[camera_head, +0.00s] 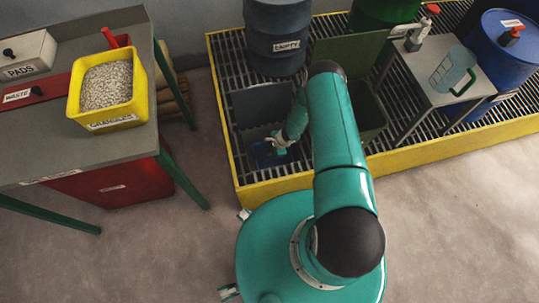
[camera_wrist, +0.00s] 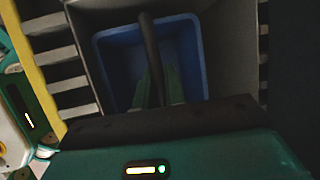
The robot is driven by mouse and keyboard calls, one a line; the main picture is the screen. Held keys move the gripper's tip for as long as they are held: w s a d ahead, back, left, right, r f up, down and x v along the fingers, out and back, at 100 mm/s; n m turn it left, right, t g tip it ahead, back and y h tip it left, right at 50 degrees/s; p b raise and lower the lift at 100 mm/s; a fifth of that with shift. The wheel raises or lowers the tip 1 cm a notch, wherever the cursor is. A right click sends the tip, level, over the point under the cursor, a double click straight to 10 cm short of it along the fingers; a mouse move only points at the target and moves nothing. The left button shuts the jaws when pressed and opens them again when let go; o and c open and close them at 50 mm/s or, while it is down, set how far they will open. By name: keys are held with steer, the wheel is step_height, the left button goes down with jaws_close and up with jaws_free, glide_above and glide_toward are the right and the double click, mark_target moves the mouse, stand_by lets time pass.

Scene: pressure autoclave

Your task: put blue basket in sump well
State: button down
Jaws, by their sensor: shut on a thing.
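In the wrist view the basket (camera_wrist: 120,68) is a square blue tub with a dark arched handle (camera_wrist: 151,45). My gripper (camera_wrist: 158,88) is shut on that handle. The sump well (camera_wrist: 95,18) shows as grey walls around the basket, set in the grating. The basket lies within its outline; I cannot tell how deep it is or whether it touches the bottom. A dark grey raised plate (camera_head: 262,105) stands behind the well.
The yellow-edged grating deck (camera_head: 222,100) carries a dark drum (camera_head: 277,40), an open green box (camera_head: 372,122), a small grey table (camera_head: 440,92) with a clear jug, and a blue drum (camera_head: 505,45). At left a bench (camera_head: 100,150) holds a yellow tub of granules (camera_head: 107,90).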

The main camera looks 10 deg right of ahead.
steer(key=shift+f, duration=2.7)
steer(key=c, duration=1.5)
jaws_free()
steer(key=shift+o, duration=0.2)
